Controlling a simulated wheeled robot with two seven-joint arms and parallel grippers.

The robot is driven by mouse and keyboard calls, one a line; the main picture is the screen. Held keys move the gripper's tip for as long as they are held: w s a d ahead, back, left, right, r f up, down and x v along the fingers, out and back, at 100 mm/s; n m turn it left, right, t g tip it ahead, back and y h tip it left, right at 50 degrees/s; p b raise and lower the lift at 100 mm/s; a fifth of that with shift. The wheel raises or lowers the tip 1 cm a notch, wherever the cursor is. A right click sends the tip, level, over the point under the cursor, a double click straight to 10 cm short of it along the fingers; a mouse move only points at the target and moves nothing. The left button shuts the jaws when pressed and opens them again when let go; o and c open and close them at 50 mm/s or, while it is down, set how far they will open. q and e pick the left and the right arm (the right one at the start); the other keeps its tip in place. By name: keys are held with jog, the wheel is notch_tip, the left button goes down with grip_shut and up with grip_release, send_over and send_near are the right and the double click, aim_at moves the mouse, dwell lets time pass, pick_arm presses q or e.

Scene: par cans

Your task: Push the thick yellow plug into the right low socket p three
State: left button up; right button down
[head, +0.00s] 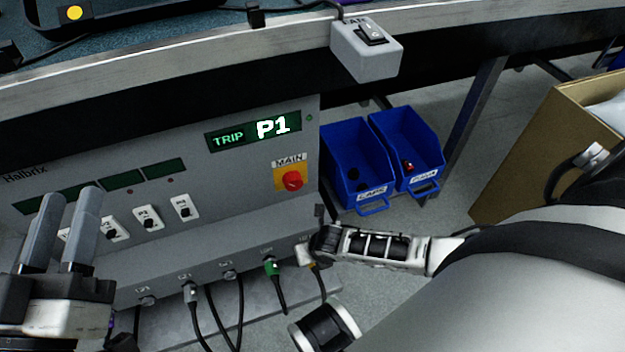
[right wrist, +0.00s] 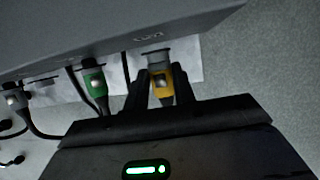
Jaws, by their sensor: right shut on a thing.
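The thick yellow plug (right wrist: 162,88) is between the fingers of my right gripper (right wrist: 160,86), which is shut on it. Its front end meets the grey collar of the rightmost low socket (right wrist: 155,57) in the right wrist view. I cannot tell how deep it sits. In the head view my right gripper (head: 318,243) is at the right end of the panel's low ledge, and the plug (head: 304,254) shows only in part beside it. My left gripper (head: 68,212) is at the lower left, in front of the panel, its two grey fingers apart with nothing between them.
A green plug (head: 271,268) sits just left of the yellow one, with a grey plug (head: 190,292) further left; their cables hang down. The panel display (head: 253,132) reads TRIP P1. Blue bins (head: 357,165) and a cardboard box (head: 535,150) stand to the right.

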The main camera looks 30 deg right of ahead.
pick_arm(q)
jog(key=shift+f, duration=0.25)
pick_arm(e)
jog(key=shift+w+d, duration=0.15)
jog(key=shift+w, duration=0.55)
dwell(0.5)
jog(key=c, duration=1.1)
grip_release()
pick_arm(q)
jog(key=shift+f, duration=0.1)
pick_arm(e)
jog(key=p+v, duration=0.3)
jog(key=v, duration=0.1)
jog(key=shift+d+r, duration=0.1)
jog(key=shift+r, duration=0.3)
pick_arm(q)
notch_tip(320, 180, down, 9)
jog(key=s+a+g+y+p, duration=0.1)
jog(key=s+g+y+p, duration=0.1)
jog(key=g+y+p, duration=0.2)
jog(key=shift+s+a+n+g+p, duration=0.2)
jog(key=shift+s+n+g+p, duration=0.1)
jog(key=shift+g+p, duration=0.7)
pick_arm(e)
jog(key=shift+v, duration=5.65)
